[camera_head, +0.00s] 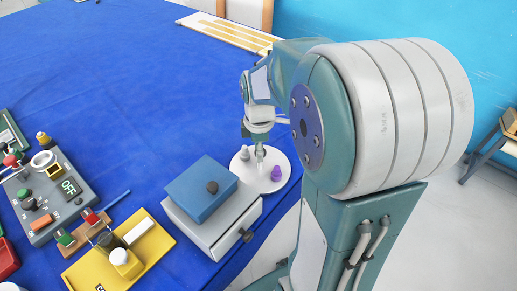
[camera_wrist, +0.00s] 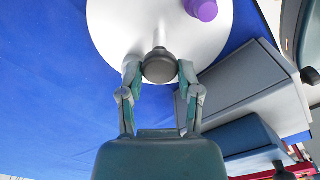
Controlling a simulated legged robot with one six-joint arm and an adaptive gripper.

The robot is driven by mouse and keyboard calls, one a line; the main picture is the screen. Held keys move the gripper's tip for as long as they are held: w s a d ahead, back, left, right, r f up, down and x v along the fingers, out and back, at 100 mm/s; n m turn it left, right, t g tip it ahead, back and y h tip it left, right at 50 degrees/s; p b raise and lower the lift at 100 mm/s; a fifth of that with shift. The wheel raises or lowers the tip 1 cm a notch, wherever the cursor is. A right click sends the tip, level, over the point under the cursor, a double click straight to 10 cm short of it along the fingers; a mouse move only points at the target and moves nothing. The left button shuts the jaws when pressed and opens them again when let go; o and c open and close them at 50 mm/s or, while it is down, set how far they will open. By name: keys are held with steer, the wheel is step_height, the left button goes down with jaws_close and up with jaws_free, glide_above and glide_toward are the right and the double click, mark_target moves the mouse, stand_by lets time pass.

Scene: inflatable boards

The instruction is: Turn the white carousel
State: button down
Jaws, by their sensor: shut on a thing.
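The white carousel (camera_head: 246,174) is a round flat disc on the blue table near its right edge. It also fills the top of the wrist view (camera_wrist: 115,25). A purple piece (camera_head: 277,173) stands on its right side and shows at the top of the wrist view (camera_wrist: 203,9). A grey piece (camera_head: 243,154) shows on its left side in the head view. My gripper (camera_head: 260,154) reaches down over the disc. In the wrist view its fingers (camera_wrist: 159,74) are shut on a dark grey round knob (camera_wrist: 160,65) at the disc's near part.
A grey box with a blue lid (camera_head: 202,188) and dark knobs stands close to the carousel. A yellow tray (camera_head: 92,270), a wooden rack and a grey control panel (camera_head: 48,199) lie to the left. The back of the blue table (camera_head: 130,70) is mostly clear.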

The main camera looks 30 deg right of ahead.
steer(key=shift+s+d+f+m, duration=0.1)
steer(key=shift+d+m, duration=0.1)
steer(key=shift+m, duration=8.9)
steer(key=shift+c, duration=1.5)
jaws_free()
steer(key=shift+a, duration=0.1)
